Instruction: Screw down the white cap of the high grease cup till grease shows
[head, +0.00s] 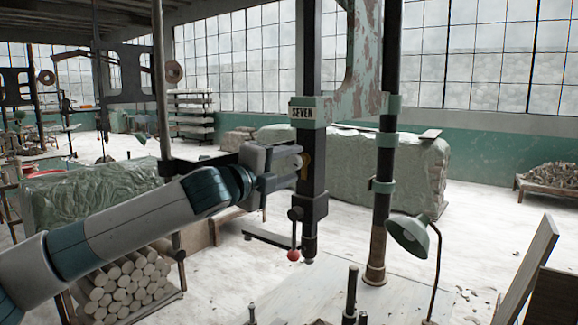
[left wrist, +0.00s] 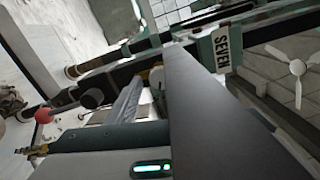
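The machine's dark post (head: 312,75) bears a "SEVEN" plate. My left gripper (head: 296,164) is up against the post, a little below the plate, its fingers apart. A small white cap (left wrist: 157,78) shows in the left wrist view between the dark near finger and the grey far finger, with a brass-coloured part (left wrist: 143,74) beside it. In the head view the fingers mostly hide the cap, and a brass part (head: 306,166) shows just past their tips. I cannot tell whether both fingers touch the cap. No grease can be made out. My right gripper is out of view.
A lever with a red knob (head: 293,255) hangs below my left gripper. A second post (head: 380,220) stands to the right, with a green lamp (head: 408,236) near it. Wrapped clay blocks (head: 415,165) stand behind. Stacked clay rolls (head: 130,280) lie at lower left.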

